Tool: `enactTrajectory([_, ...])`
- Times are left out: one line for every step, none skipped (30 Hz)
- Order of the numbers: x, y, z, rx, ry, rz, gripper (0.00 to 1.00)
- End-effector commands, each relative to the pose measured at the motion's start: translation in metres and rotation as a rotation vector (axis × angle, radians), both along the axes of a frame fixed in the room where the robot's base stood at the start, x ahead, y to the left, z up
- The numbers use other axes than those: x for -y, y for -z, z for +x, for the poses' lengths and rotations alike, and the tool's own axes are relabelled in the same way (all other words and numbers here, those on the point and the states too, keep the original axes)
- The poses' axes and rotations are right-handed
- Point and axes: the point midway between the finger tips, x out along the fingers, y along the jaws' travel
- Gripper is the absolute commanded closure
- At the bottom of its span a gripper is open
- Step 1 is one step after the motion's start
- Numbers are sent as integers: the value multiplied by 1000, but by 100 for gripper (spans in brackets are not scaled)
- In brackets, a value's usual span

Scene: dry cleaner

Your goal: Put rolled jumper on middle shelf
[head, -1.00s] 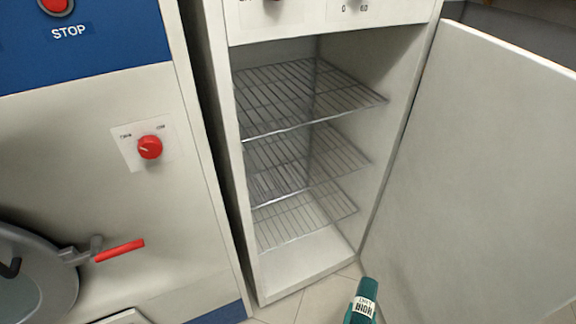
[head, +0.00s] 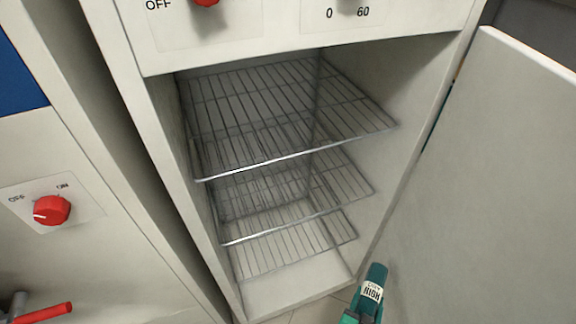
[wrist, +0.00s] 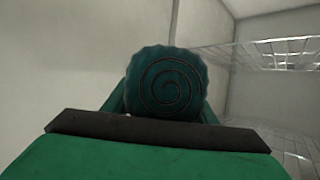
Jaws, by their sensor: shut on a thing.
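The rolled jumper (wrist: 167,85) is dark teal, with its spiral end facing the wrist camera. My gripper (wrist: 162,108) is shut on it, with a green finger at each side. The middle shelf (head: 343,185) is a wire rack between the top rack (head: 350,105) and the lowest rack (head: 300,247). All three look empty. In the wrist view, wire racks lie to the right of the jumper, apart from it.
The white cabinet (head: 160,130) stands open, its door (head: 490,190) swung out to the right. A control panel (head: 280,20) is above the opening. A machine with a red knob (head: 52,210) and red handle (head: 42,313) stands at left.

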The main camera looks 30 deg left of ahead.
Motion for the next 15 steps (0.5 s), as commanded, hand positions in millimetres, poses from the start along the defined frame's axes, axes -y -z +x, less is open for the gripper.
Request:
enactTrajectory([2, -1, 0, 2, 7, 3, 87])
enactTrajectory([2, -1, 0, 2, 6, 2, 87])
enactTrajectory([2, -1, 0, 2, 6, 2, 87])
enactTrajectory([1, -1, 1, 2, 5, 3, 87])
enactTrajectory([2, -1, 1, 2, 5, 2, 87])
enactTrajectory([2, -1, 1, 3, 4, 2, 87])
enactTrajectory([1, -2, 1, 4, 4, 2, 87])
enactTrajectory([1, -2, 1, 4, 4, 3, 87])
enactTrajectory([2, -2, 1, 6, 4, 1, 87])
enactTrajectory([1, -2, 2, 7, 3, 2, 87])
enactTrajectory([1, -3, 2, 7, 3, 1, 87])
enactTrajectory([1, -3, 2, 9, 2, 1, 87])
enactTrajectory([1, -4, 3, 10, 2, 0, 87])
enactTrajectory([-1, -7, 2, 11, -6, -1, 87])
enactTrajectory([-9, -15, 1, 13, -28, -1, 87])
